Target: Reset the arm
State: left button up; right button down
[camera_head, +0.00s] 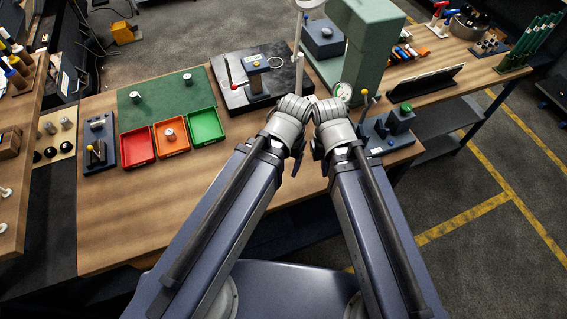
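My two arms reach forward from the bottom of the head view, over the front edge of the wooden bench (220,190). Their grey wrists meet close together near the middle of the picture. My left gripper (294,106) is at the left of the pair and my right gripper (328,108) is at the right. The wrists and forearms largely hide the fingers, so I cannot see whether either is open or shut. No held object shows at either one.
A red tray (137,148), an orange tray (171,137) and a green tray (206,127) stand left of my arms. A dark plate with a gauge stand (255,75) and a green machine (362,45) stand close beyond the wrists. A small fixture (400,120) is just right.

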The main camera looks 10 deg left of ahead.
pick_arm(q)
notch_tip(320, 180, down, 8)
jog(key=b, duration=0.8)
jog(key=shift+f, duration=0.25)
dwell(0.3)
